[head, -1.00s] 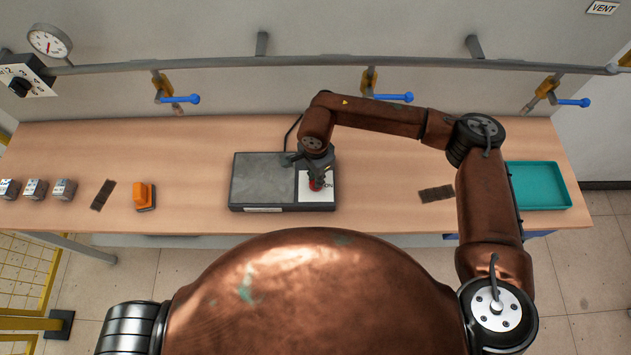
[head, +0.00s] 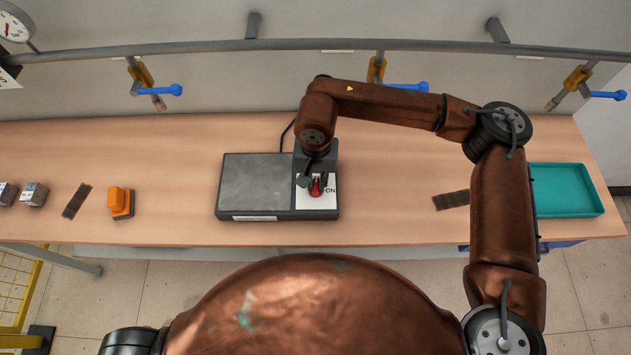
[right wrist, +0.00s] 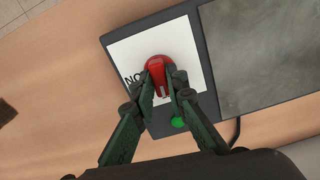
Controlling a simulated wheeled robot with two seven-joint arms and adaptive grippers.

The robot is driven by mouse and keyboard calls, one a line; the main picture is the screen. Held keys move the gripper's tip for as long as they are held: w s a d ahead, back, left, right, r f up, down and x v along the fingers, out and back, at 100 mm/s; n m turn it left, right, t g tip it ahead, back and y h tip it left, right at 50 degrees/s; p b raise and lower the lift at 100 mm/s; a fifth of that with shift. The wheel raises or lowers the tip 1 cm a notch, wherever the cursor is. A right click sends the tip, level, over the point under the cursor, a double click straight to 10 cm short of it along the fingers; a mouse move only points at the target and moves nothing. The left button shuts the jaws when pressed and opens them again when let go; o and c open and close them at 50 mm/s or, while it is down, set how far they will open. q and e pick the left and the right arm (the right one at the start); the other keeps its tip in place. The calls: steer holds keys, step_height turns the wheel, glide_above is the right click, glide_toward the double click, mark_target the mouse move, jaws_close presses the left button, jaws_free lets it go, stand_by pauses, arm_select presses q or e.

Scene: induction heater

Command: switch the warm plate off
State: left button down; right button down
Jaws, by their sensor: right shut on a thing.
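The warm plate (head: 256,184) is a dark box on the bench with a grey heating surface on the left and a white panel on the right. A red knob (head: 316,186) sits on the panel, with the word ON to its right. In the right wrist view the knob (right wrist: 158,70) shows a pale mark, and a green light (right wrist: 178,123) glows beside it. My right gripper (right wrist: 163,88) points down at the panel, its two fingers shut on the knob from either side. It partly hides the knob in the head view. My left gripper is out of view.
An orange-handled object (head: 121,202), a dark strip (head: 76,201) and small grey blocks (head: 33,194) lie to the left. Another dark strip (head: 451,200) and a teal tray (head: 567,190) lie to the right. Blue-handled valves (head: 160,90) hang on the wall behind.

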mark_target(316, 184)
steer(key=shift+n+b, duration=0.45)
steer(key=shift+n, duration=0.05)
steer(key=c, duration=1.9)
jaws_free()
steer(key=shift+c, duration=0.2)
step_height(316, 184, up, 12)
